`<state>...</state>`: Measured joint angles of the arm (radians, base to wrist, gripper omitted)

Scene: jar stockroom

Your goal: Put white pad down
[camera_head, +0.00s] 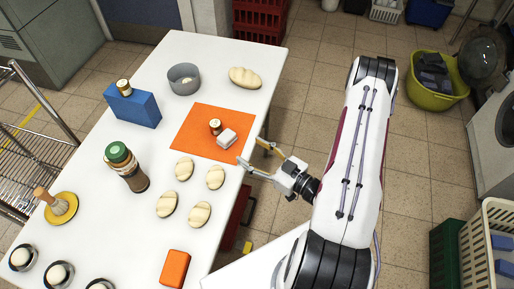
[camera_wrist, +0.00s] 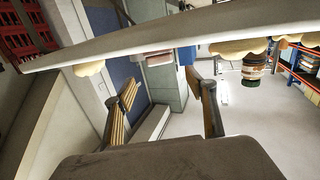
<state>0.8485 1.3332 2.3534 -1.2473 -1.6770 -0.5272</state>
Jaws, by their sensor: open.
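The white pad (camera_head: 228,138) lies on an orange mat (camera_head: 187,142) on the white table, near the mat's right side. It is a small pale block, just in front of a small jar (camera_head: 215,126). My gripper (camera_head: 252,154) is open and empty by the table's right edge, to the lower right of the pad and apart from it. In the wrist view, the two fingers of my gripper (camera_wrist: 163,88) are spread with nothing between them. The table appears upside down there, and I cannot clearly make out the pad.
Bread rolls (camera_head: 184,169) lie in front of the mat. A blue block (camera_head: 133,106) with a jar on top, a grey bowl (camera_head: 184,80) and a loaf (camera_head: 244,77) stand behind. A green-lidded bottle (camera_head: 127,168) is at left. The mat's left part is bare.

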